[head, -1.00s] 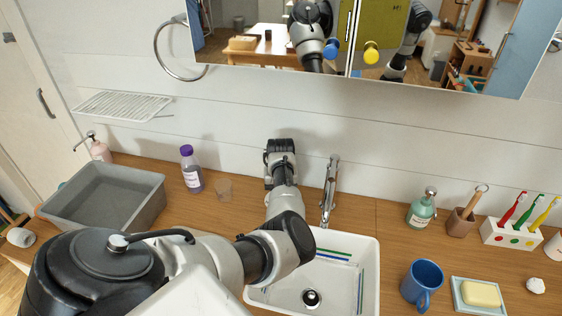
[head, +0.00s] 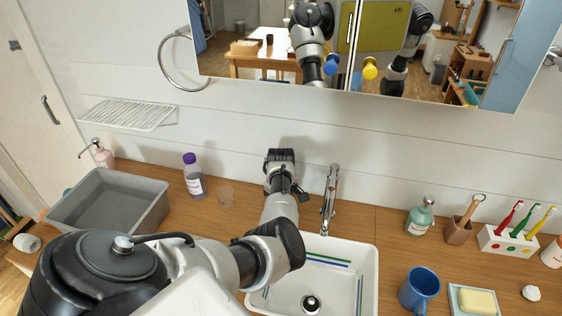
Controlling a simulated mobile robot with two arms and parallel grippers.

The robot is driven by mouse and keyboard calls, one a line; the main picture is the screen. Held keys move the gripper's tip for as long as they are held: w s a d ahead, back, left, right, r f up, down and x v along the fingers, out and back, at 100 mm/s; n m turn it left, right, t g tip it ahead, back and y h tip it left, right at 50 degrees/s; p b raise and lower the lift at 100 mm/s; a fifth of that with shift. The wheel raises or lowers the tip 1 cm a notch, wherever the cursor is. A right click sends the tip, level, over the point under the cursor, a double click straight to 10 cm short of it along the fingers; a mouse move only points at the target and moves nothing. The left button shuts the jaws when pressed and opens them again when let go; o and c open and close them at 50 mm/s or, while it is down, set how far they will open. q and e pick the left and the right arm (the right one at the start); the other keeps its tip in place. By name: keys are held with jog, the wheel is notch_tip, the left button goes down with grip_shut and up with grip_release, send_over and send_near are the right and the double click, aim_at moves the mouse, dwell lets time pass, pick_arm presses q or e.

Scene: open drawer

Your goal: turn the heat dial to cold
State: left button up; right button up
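I cannot make out a heat dial in the head view. The chrome faucet (head: 329,198) stands upright behind the white sink (head: 366,268), and no dial shows clearly on it. My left arm reaches in from the left, over the counter and the sink's left edge. Its dark end, my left gripper (head: 281,158), is up near the wall, left of the faucet and apart from it. The fingers point away and cannot be made out, so I cannot see whether they are open. My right gripper is out of view, apart from possible arm reflections in the mirror.
Mirror doors (head: 440,85) with a blue knob (head: 331,65) and a yellow knob (head: 370,69) hang above. A grey basin (head: 150,215) and purple-capped bottle (head: 194,177) are left. A green soap bottle (head: 420,216), toothbrush holder (head: 495,239) and blue mug (head: 420,288) are right.

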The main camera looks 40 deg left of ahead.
pick_arm(q)
jog(key=shift+a, duration=0.1)
dwell(0.5)
jog(key=o, duration=0.9)
notch_tip(320, 180, up, 11)
jog(key=shift+b, duration=0.45)
jog(key=shift+f, duration=0.1)
